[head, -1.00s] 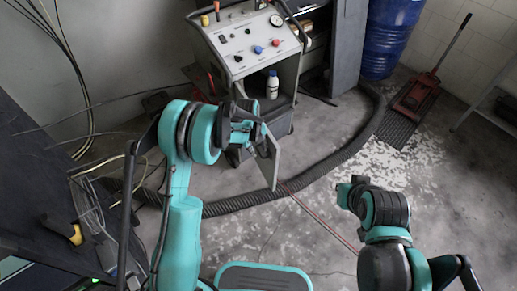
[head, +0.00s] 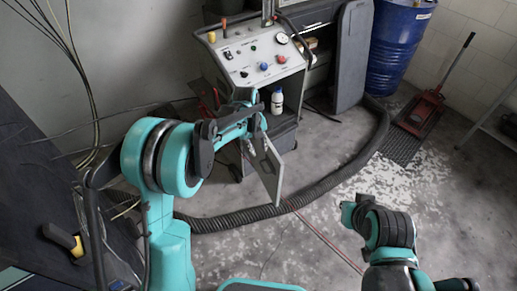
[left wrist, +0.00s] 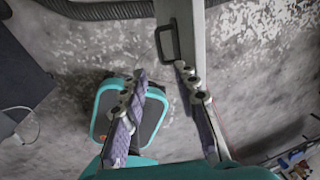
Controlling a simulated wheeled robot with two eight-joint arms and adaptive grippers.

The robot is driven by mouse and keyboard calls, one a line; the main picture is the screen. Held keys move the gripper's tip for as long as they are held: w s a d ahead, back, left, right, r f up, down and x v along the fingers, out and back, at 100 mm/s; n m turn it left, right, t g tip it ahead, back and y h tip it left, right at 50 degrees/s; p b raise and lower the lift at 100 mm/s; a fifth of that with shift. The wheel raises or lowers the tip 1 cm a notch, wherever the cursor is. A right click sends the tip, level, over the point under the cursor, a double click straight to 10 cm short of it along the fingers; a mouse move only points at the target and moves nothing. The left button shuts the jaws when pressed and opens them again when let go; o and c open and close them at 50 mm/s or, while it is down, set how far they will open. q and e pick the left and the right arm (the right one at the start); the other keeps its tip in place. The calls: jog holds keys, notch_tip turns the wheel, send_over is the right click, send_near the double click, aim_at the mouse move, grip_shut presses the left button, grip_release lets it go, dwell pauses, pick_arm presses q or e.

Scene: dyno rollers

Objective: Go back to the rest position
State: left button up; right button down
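My left gripper (head: 257,118) is in front of the grey machine (head: 250,60), beside an upright grey panel (head: 268,170) that looks like its open door. In the left wrist view the two fingers (left wrist: 161,75) are spread apart with nothing clamped between them. The panel (left wrist: 190,25) and its dark handle (left wrist: 167,42) are just beyond the fingertips; whether a finger touches the panel I cannot tell. My right arm is folded at the lower right in the head view, and its gripper does not show.
A white bottle (head: 277,101) stands in the machine's open compartment. A black corrugated hose (head: 320,186) curves over the floor. A blue drum (head: 398,45) and a red floor jack (head: 421,112) are at the back right. A dark surface (head: 40,180) is at the left.

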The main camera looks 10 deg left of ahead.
pick_arm(q)
jog(key=s+a+r+n+t, duration=0.3)
jog(key=s+a+r+n, duration=0.2)
jog(key=s+r+n, duration=0.8)
jog(key=s+a+f+n+t+y, duration=0.1)
jog(key=s+a+n+t, duration=0.2)
jog(key=s+n, duration=1)
jog(key=n, duration=0.3)
jog(key=shift+a+f, duration=0.15)
jog(key=shift+a, duration=0.15)
